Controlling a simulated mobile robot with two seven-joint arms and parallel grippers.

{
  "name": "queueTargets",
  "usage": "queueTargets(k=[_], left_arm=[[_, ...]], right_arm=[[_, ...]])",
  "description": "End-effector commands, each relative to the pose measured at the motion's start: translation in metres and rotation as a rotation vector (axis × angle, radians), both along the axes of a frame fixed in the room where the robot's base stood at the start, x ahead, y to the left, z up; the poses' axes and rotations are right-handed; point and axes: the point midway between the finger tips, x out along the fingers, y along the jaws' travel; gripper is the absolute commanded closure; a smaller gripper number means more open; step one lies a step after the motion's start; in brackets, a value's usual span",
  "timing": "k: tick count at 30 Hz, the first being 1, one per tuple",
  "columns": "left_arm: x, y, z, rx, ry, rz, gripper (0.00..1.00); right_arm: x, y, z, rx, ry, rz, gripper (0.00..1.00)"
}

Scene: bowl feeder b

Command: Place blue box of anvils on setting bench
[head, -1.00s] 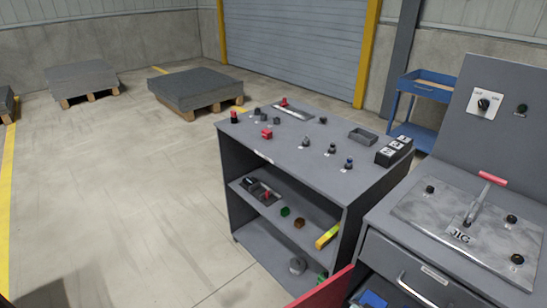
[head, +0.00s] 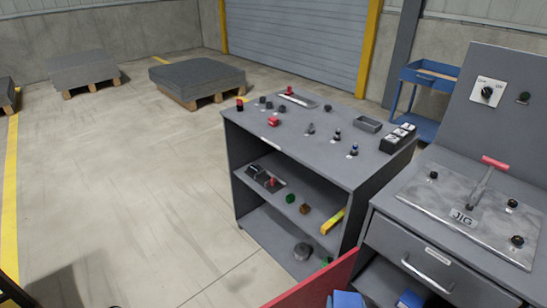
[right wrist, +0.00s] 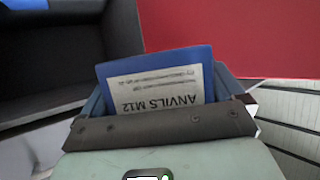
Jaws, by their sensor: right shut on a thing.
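The blue box of anvils (right wrist: 160,62) shows in the right wrist view, with a pale label reading "ANVILS M12" upside down. My right gripper (right wrist: 165,128) is shut on it, and its dark bar hides the near part of the box. In the head view a blue piece (head: 347,300) at the bottom edge looks like this box, mostly cut off. A grey bench with small tools (head: 250,125) and a grey jig bench (head: 385,208) stand side by side. No readable sign tells which is the setting bench. My left gripper is not in view.
A red panel (head: 315,286) stands in front of the jig bench. Another blue item (head: 410,298) is under the drawer. The tool bench top holds knobs, a small tray (head: 368,124) and a black block (head: 398,138), with bare patches between. Open floor lies left.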

Motion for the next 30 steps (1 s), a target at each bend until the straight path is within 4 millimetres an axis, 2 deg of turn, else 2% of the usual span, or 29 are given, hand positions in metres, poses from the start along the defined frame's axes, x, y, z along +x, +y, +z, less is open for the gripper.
queueTargets(k=[1,7,12,27,30], left_arm=[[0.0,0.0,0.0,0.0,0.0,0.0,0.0],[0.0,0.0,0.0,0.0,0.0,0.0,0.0],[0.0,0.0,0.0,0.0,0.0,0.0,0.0],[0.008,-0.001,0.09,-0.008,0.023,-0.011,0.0],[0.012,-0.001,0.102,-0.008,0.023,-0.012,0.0]], right_arm=[[-0.008,0.011,0.013,-0.004,-0.001,0.049,0.5],[-0.031,0.044,0.045,0.001,0.006,0.195,0.5],[-0.032,0.048,0.045,0.001,0.009,0.207,0.5],[-0.013,0.046,0.153,0.001,-0.027,0.2,0.5],[-0.008,0.045,0.167,0.001,-0.034,0.2,0.5]])
